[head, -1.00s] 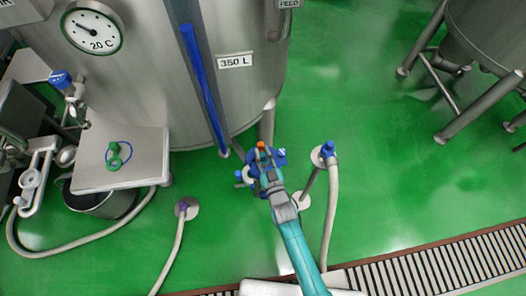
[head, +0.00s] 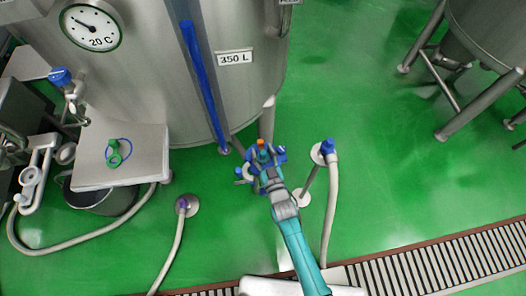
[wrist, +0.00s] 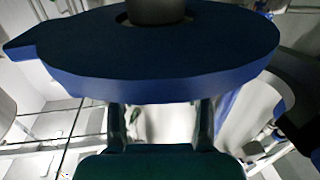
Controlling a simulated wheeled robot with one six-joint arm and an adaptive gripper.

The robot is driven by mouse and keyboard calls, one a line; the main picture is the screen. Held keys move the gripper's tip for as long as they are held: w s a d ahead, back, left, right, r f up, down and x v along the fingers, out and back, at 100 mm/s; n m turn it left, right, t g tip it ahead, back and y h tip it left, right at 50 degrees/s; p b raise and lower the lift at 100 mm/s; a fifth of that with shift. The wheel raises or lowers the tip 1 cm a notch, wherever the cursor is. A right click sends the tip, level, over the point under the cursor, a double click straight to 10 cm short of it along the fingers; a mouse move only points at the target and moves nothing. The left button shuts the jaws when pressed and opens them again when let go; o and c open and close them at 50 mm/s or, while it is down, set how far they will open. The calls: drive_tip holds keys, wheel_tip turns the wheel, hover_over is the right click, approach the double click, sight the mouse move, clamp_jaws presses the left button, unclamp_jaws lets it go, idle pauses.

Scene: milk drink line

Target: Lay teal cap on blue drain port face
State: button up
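My gripper (head: 265,160) is at the blue drain port (head: 279,152), low in front of the big steel tank. In the wrist view a broad blue disc (wrist: 160,55) with a grey round stem fills the top. My two gripper fingers show below it, spread apart with a bright gap between them (wrist: 162,122). The disc hides the fingertips, so I cannot tell whether anything is held. A small orange part (head: 261,143) shows at the gripper tip. I cannot clearly make out the teal cap at the gripper. A green piece with a blue loop (head: 114,155) lies on the steel side table.
The steel tank (head: 150,85) stands just behind the port. A floor fitting with a blue top and hose (head: 328,150) is close on the right; another hose fitting (head: 184,206) is at the left. Green floor is free on the right; a drain grate (head: 430,265) runs along the front.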

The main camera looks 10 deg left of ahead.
drive_tip(key=v, duration=1.2)
drive_tip(key=shift+s+d, duration=0.1)
idle(0.4)
